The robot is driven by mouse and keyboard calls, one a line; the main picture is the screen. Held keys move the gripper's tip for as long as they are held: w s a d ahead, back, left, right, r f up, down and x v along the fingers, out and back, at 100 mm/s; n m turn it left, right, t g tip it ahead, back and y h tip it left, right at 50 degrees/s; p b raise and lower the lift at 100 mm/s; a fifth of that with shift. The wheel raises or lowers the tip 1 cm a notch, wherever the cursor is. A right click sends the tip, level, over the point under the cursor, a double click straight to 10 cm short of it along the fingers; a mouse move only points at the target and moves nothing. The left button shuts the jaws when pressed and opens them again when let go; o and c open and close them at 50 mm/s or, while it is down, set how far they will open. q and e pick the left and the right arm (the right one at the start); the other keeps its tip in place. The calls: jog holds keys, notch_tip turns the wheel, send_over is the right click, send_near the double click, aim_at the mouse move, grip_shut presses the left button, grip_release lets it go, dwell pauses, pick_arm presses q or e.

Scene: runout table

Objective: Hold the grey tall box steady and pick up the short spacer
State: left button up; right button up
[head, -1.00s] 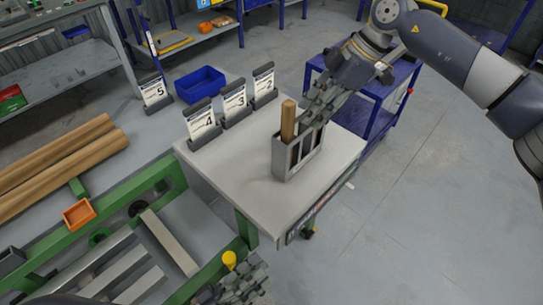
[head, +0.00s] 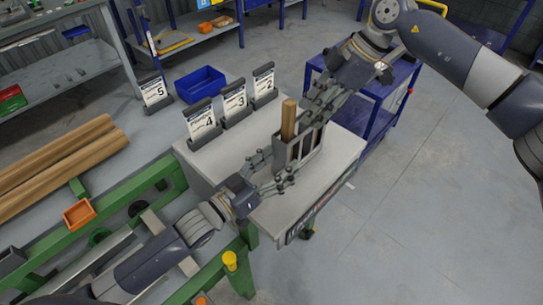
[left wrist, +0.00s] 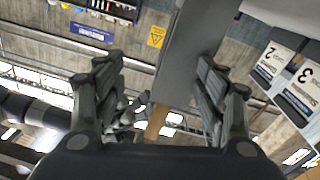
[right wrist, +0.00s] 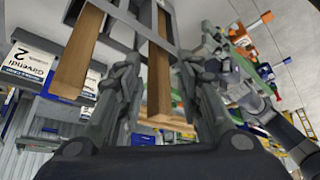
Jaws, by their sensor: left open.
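The grey tall box (head: 281,152) stands upright on the light table. A long wooden piece (head: 288,120) sticks up from it. My open left gripper (head: 274,173) is low at the box's near side, its fingers spread to either side; the left wrist view shows a grey box wall (left wrist: 183,60) between them with a gap. My right gripper (head: 313,112) is above the box's right part. In the right wrist view its fingers are apart, with a shorter wooden piece, apparently the short spacer (right wrist: 160,100), between them; contact is not visible. The long piece (right wrist: 78,55) is left of them.
Number cards (head: 235,100) stand along the table's back left edge (head: 180,146). A blue bin (head: 200,83) is behind them. A blue cart (head: 378,122) stands right of the table. A green frame (head: 150,185) lies left. The table's near part is clear.

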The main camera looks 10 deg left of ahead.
aim_at(299, 144)
pick_arm(q)
jog(key=shift+w+a+r+m+y, duration=0.25)
jog(key=shift+w+a+m, duration=0.1)
jog(key=shift+w+m, duration=0.15)
jog(key=shift+w+a+r+m+y, duration=0.25)
jog(key=shift+w+a+m, duration=0.1)
jog(key=shift+m, duration=0.15)
jog(key=x, duration=1)
jog(key=shift+w+d, duration=0.2)
jog(key=shift+w, duration=0.05)
